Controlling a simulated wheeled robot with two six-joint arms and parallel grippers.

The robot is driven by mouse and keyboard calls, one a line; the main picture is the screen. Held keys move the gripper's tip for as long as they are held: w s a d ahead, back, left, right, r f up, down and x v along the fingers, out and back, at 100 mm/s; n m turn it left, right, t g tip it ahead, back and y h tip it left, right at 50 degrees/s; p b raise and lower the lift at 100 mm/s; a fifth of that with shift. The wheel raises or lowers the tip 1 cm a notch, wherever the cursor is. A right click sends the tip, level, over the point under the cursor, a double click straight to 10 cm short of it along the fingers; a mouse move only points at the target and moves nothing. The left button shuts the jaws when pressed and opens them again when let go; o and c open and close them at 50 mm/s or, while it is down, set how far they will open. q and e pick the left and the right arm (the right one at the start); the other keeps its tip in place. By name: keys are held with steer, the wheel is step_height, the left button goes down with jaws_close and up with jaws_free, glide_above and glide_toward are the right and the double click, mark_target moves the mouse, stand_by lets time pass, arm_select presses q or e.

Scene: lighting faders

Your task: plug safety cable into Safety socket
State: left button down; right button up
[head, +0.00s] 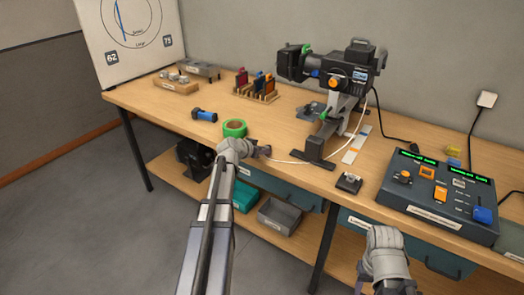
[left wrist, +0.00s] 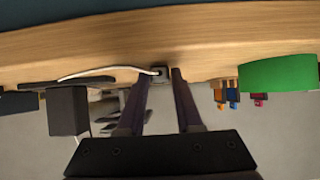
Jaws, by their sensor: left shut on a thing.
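My left gripper (head: 264,152) is over the table's front edge, beside a roll of green tape. In the left wrist view its fingers (left wrist: 161,78) are shut on a small dark plug (left wrist: 160,71) at the end of the white safety cable (left wrist: 105,71). In the head view the cable (head: 300,161) runs right from the gripper and curves up toward the black spotlight (head: 345,76). I cannot make out a Safety socket label in either view. My right forearm shows at the bottom right, but its fingers are not visible.
The green tape roll (head: 235,128) and a blue-black torch (head: 204,115) lie near the left gripper. A small dark metal block (head: 348,183) sits near the front edge. The fader console (head: 436,200) stands at the right. A rack of coloured pieces (head: 256,90) is farther back.

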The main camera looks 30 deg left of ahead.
arm_select(q)
steer(key=shift+r, duration=0.15)
step_height(320, 180, up, 5)
steer(key=p, duration=0.5)
stand_by(0.6)
